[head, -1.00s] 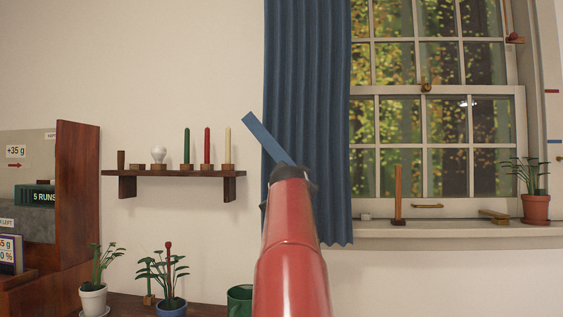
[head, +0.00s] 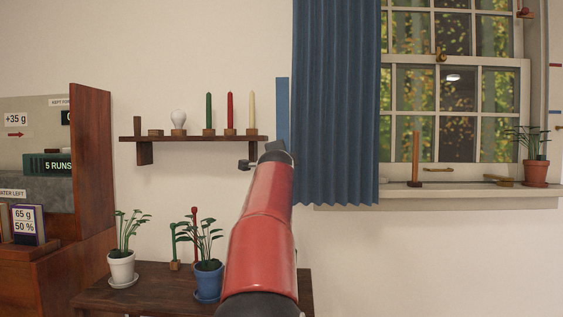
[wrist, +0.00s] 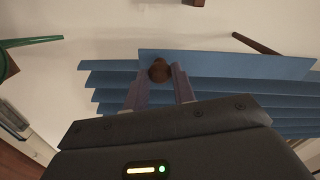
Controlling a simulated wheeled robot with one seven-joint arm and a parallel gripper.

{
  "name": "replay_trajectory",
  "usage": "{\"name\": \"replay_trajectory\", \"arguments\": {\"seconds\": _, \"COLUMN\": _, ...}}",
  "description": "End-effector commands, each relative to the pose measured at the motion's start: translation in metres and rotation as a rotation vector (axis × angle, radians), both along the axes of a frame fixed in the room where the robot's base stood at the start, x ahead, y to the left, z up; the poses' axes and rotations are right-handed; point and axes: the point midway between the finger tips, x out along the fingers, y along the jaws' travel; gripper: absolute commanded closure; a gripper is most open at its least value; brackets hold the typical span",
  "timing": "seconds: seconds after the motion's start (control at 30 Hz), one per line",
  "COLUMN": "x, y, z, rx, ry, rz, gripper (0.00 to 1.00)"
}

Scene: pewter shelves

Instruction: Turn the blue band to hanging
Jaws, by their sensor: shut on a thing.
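The blue band (head: 282,112) is a flat strip that stands upright against the wall, along the left edge of the blue curtain (head: 335,110). Its lower end is hidden behind my gripper (head: 272,152). In the wrist view the band (wrist: 235,65) runs sideways across the top, in front of the curtain folds (wrist: 105,82). A round brown knob (wrist: 160,69) sits at the band between the two fingers of my gripper (wrist: 161,77). My gripper is shut on this knob.
A wall shelf (head: 195,138) with candles and a bulb is just left of my gripper. A dark table (head: 150,290) with potted plants is below. The window sill (head: 450,190) at right holds a wooden post and a potted plant. The wall below the curtain is clear.

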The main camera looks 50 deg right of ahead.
Motion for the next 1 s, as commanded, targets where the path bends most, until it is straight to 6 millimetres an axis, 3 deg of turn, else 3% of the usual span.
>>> {"name": "replay_trajectory", "arguments": {"seconds": 0.53, "x": 0.0023, "y": 0.0012, "z": -0.0021, "rx": 0.02, "ry": -0.016, "rz": 0.004, "gripper": 1.0}}
{"name": "replay_trajectory", "arguments": {"seconds": 0.57, "x": 0.0024, "y": 0.0012, "z": -0.0022, "rx": 0.02, "ry": -0.016, "rz": 0.004, "gripper": 0.7}}
{"name": "replay_trajectory", "arguments": {"seconds": 0.7, "x": 0.002, "y": 0.001, "z": -0.0016, "rx": 0.019, "ry": -0.016, "rz": 0.003, "gripper": 0.52}}
{"name": "replay_trajectory", "arguments": {"seconds": 1.0, "x": 0.0004, "y": 0.0018, "z": -0.0006, "rx": 0.015, "ry": -0.016, "rz": 0.002, "gripper": 0.52}}
